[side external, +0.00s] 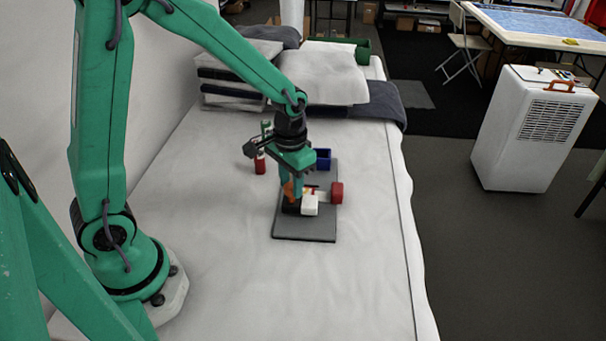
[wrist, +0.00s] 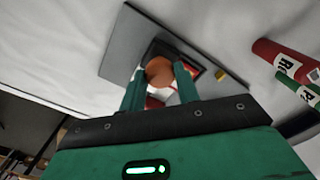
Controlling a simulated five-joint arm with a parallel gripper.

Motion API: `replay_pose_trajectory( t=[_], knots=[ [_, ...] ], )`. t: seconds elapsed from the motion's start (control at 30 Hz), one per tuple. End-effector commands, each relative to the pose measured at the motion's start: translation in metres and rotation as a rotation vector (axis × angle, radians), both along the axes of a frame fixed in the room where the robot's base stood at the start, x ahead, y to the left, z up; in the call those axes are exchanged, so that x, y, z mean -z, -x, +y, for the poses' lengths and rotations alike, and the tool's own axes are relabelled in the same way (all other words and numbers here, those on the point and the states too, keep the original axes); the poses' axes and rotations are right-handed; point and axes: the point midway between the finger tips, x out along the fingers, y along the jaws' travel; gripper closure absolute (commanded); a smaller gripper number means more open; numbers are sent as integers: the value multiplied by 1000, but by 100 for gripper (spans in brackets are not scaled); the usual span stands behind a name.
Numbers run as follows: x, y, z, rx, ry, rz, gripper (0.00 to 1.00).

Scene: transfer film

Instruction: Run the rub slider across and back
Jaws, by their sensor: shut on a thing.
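My gripper (side external: 293,188) points down over the left part of a dark grey board (side external: 305,229) lying on the white-covered table. It is shut on an orange rounded knob (wrist: 160,71), which I take to be the rub slider. In the wrist view, the knob sits between the two green fingertips. A white block (side external: 310,204) is on the board just right of the gripper, and a red round part (side external: 336,192) is at the board's right edge. The board also shows in the wrist view (wrist: 121,45). The slider's underside is hidden.
A small blue bin (side external: 323,158) stands at the board's far end. A red bottle (side external: 260,164) stands left of the board; red and green labelled tubes (wrist: 284,62) show in the wrist view. Folded cloths (side external: 325,76) lie at the back. The near table is clear.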

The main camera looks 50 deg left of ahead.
Motion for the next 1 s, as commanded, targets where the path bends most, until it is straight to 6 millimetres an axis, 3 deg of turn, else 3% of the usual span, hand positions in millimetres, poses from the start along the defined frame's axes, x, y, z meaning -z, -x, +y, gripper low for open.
replay_pose_trajectory(
  t=[0.13,0.47,0.5,0.6,1.0],
  knots=[
    [-1,11,-13,5,0,-6,100],
    [-1,13,-15,2,0,-8,100],
    [-1,13,-15,2,0,-7,63],
    [-1,13,-14,2,0,-6,46],
    [-3,13,-14,1,0,-4,46]
  ],
)
